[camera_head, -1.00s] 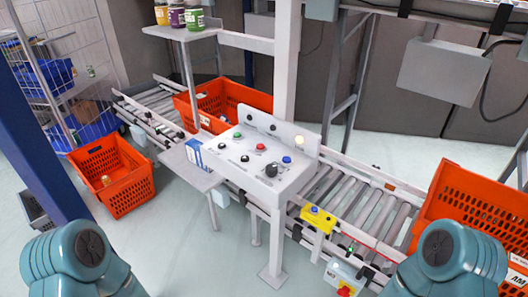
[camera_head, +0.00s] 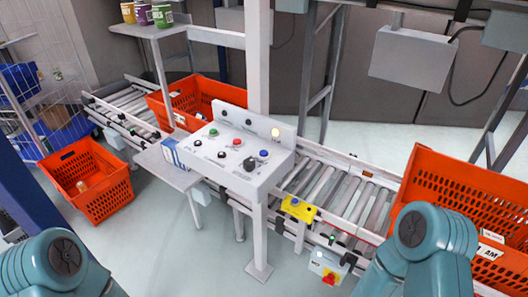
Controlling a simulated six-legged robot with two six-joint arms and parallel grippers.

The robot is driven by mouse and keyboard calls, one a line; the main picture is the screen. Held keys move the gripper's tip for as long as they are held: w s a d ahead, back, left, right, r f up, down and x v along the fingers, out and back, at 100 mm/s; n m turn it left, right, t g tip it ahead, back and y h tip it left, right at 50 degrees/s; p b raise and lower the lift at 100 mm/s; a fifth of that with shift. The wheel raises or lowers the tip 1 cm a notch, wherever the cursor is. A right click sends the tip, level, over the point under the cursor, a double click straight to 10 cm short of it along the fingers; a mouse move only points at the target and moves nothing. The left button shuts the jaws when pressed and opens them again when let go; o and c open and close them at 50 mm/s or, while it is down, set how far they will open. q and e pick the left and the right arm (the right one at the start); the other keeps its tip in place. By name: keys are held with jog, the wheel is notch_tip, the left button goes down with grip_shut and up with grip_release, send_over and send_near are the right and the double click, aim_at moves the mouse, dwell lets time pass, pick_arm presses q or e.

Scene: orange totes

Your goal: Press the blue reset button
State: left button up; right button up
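The blue button (camera_head: 263,153) sits at the right end of the white control panel (camera_head: 222,172), which stands on a post in the middle of the view. The panel also bears a green button (camera_head: 213,132), a red button (camera_head: 237,142), a large black knob (camera_head: 249,164) and small black ones. A yellow box (camera_head: 299,209) below the panel on the conveyor rail also carries a small blue button (camera_head: 295,201). Only my teal arm links show at the lower left and lower right. Neither gripper is in view.
A roller conveyor (camera_head: 335,200) runs behind the panel. Orange totes stand on it at the back (camera_head: 196,112) and right (camera_head: 455,190), and one is on the floor at left (camera_head: 105,200). A box with a red knob (camera_head: 328,268) hangs low in front. A shelf (camera_head: 150,30) holds jars.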

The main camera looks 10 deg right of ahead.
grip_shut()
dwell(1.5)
